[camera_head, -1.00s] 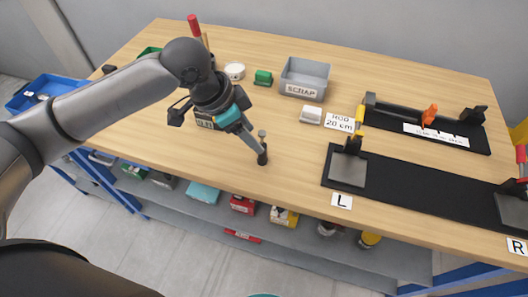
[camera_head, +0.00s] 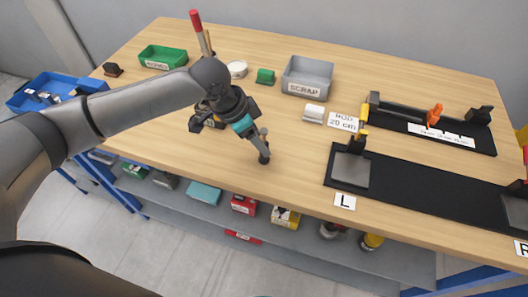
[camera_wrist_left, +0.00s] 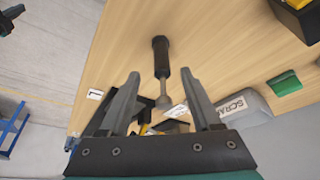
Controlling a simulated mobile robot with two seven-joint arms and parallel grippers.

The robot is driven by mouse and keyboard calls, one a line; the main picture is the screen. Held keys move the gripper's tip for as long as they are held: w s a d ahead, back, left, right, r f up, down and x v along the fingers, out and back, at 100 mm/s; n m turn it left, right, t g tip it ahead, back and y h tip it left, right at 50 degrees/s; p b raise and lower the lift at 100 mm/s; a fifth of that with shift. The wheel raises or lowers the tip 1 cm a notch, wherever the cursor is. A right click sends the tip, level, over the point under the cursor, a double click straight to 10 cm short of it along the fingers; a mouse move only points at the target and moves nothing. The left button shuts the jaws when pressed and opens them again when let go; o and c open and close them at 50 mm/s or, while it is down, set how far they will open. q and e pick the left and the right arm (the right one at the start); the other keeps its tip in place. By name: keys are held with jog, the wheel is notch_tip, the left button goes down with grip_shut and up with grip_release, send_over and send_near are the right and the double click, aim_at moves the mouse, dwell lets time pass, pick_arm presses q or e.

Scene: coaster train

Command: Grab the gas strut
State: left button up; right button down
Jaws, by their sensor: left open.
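The gas strut, a dark cylinder with a thin rod and a ball end, shows in the left wrist view (camera_wrist_left: 161,58). Its dark end also shows in the head view (camera_head: 264,157), near the table's front edge. My left gripper (camera_head: 259,140) is open right at it. In the left wrist view the two fingers (camera_wrist_left: 160,78) stand apart, with the rod and ball seen between them. I cannot tell whether they touch it. My right gripper is not in view.
A grey SCRAP bin (camera_head: 307,76) stands behind. A black fixture mat (camera_head: 420,190) with L and R pads lies to the right, a black gauge tray (camera_head: 432,128) behind it. Clear wood lies around the strut.

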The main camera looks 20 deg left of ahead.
pick_arm(q)
jog(key=b+x, duration=0.1)
jog(key=x, duration=0.4)
jog(key=shift+a+f, duration=0.1)
jog(key=shift+a, duration=0.05)
jog(key=shift+c, duration=0.3)
grip_shut()
